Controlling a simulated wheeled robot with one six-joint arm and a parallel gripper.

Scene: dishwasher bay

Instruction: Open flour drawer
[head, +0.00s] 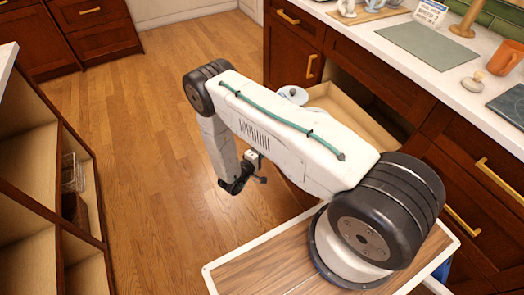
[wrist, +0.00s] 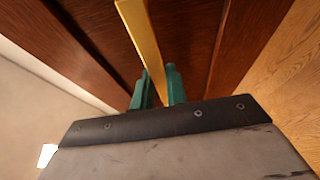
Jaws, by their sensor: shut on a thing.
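A drawer with a dark wood front (wrist: 95,45) is pulled out from the cabinet. Its pale inside (head: 350,112) shows in the head view behind my arm, which hides the front. No label shows that it is the flour drawer. A white rounded object with a grey top (head: 293,93) is seen at the drawer's left end. In the wrist view, my gripper (wrist: 160,84) has its teal fingers on either side of the drawer's brass bar handle (wrist: 142,35), shut on it. In the head view my fingers are hidden.
The counter (head: 400,65) above holds a grey-green mat (head: 427,43), an orange mug (head: 505,57) and small items. An open shelf unit (head: 35,185) stands at the left. The wood floor (head: 140,140) between is clear.

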